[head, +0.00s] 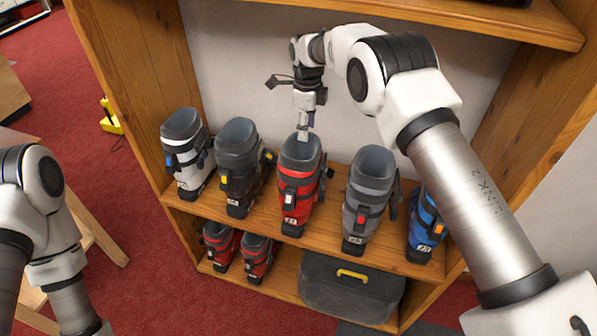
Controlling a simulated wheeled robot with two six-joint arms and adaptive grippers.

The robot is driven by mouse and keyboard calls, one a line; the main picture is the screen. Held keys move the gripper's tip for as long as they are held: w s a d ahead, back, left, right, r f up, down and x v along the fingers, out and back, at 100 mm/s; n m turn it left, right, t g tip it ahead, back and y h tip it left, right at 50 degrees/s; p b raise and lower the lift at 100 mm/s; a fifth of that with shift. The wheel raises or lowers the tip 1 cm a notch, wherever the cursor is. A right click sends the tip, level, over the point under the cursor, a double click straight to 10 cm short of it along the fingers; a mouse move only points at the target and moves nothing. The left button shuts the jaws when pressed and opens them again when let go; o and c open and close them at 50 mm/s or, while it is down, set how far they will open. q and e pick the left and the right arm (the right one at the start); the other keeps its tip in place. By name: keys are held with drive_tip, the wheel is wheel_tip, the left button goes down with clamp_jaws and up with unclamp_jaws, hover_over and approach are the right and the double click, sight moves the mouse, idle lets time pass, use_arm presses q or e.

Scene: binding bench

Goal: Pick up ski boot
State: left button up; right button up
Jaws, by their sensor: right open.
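Several ski boots stand upright in a row on the wooden shelf. From the left they are a white boot (188,160), a black boot (244,175), a red boot (299,185), a grey boot (362,205) and a blue boot (425,218). My right gripper (304,127) is open and points down at the top opening of the red boot. Its tips overlap the rim in the picture; I cannot tell whether they touch it. The blue boot is partly hidden by my right arm. My left arm shows at the left, with its gripper out of view.
The lower shelf holds two smaller red boots (221,245) and a dark grey case (345,293) with a yellow handle. Wooden side panels and an upper shelf (470,18) enclose the boots. A yellow object (111,118) lies on the red carpet.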

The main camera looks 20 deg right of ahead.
sight(307, 146)
drive_tip(key=s+f, duration=0.1)
drive_tip(key=f+p, duration=0.1)
drive_tip(key=shift+s+a+f, duration=0.1)
drive_tip(key=shift+s+f, duration=0.2)
drive_tip(key=shift+s, duration=0.05)
drive_tip(key=f, duration=0.2)
drive_tip(key=w+f, duration=0.1)
drive_tip(key=shift+f+p, duration=0.3)
drive_tip(key=shift+f, duration=0.1)
drive_tip(key=shift+s+r, duration=0.2)
drive_tip(key=shift+s, duration=0.05)
drive_tip(key=shift+c, duration=0.7)
drive_tip(key=c, duration=0.6)
clamp_jaws()
use_arm(q)
drive_tip(key=shift+s+r, duration=0.25)
drive_tip(key=shift+r, duration=0.25)
drive_tip(key=shift+s+r, duration=0.2)
drive_tip(key=shift+r, duration=0.3)
use_arm(e)
drive_tip(key=shift+w, duration=0.1)
